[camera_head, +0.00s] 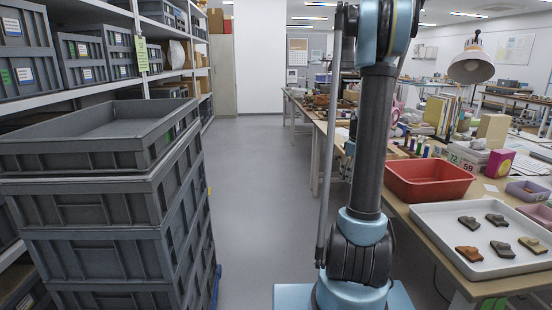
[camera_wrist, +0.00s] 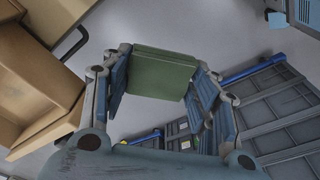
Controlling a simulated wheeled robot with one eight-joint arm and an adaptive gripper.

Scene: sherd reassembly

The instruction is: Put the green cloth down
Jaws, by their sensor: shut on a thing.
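The green cloth (camera_wrist: 162,74) looks like a flat folded block in the wrist view. My gripper (camera_wrist: 158,88) is shut on it, with one finger at its left side and one at its right. Grey floor shows around and beyond the cloth, and the cloth touches nothing else that I can see. In the head view my arm rises out of the top of the picture, so neither the gripper nor the cloth shows there.
Stacked grey crates (camera_head: 100,200) stand at left, beside shelving (camera_head: 110,88). At right, a table carries a red tub (camera_head: 430,182) and a white tray (camera_head: 500,266) with several sherds. The aisle floor (camera_head: 245,170) is clear. Cardboard boxes (camera_wrist: 30,80) show left in the wrist view.

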